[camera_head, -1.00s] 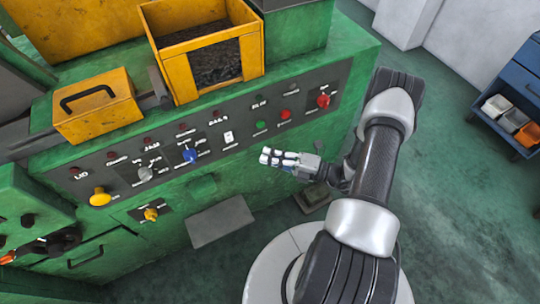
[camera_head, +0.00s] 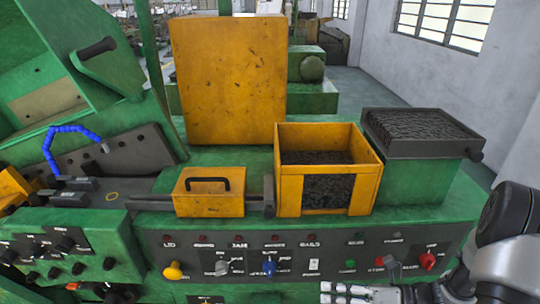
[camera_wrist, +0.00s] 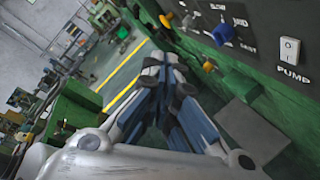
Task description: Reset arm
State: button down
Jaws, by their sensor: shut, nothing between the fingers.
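My gripper (camera_head: 345,293) shows at the bottom edge of the head view, at the lower right, in front of the machine's control panel (camera_head: 330,243). Most of it is cut off by the frame. In the wrist view my gripper (camera_wrist: 162,72) has its fingertips together with nothing between them. It hangs in free air beside the green panel front, apart from the knobs. My arm folds down at the right edge of the head view.
The panel carries a yellow knob (camera_head: 174,271), a blue switch (camera_head: 269,267), a green button (camera_head: 350,265) and a red knob (camera_head: 427,261). Above stand an open yellow bin (camera_head: 286,196) with dark pieces and a handled yellow box (camera_head: 226,204). A PUMP switch (camera_wrist: 290,50) shows in the wrist view.

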jog(key=s+a+r+n+g+h+b, duration=0.1)
jog(key=s+a+r+n+g+h, duration=0.25)
jog(key=n, duration=0.35)
jog(key=s+a+r+n+g+h+b, duration=0.1)
jog(key=s+a+r+n+g+h, duration=0.15)
jog(key=s+r+n, duration=0.35)
jog(key=s+d+r+n+t+h+b, duration=0.1)
jog(key=s+d+n+t+h, duration=0.1)
jog(key=n, duration=0.7)
jog(key=s+d+r+n+t+h+b, duration=0.2)
jog(key=s+d+n+t+h, duration=0.1)
jog(key=n+h, duration=0.4)
jog(key=shift+s+r+n+t, duration=0.3)
jog(key=shift+s+n+t, duration=0.55)
jog(key=shift+n, duration=0.25)
jog(key=shift+w+a, duration=0.1)
jog(key=shift+a, duration=0.05)
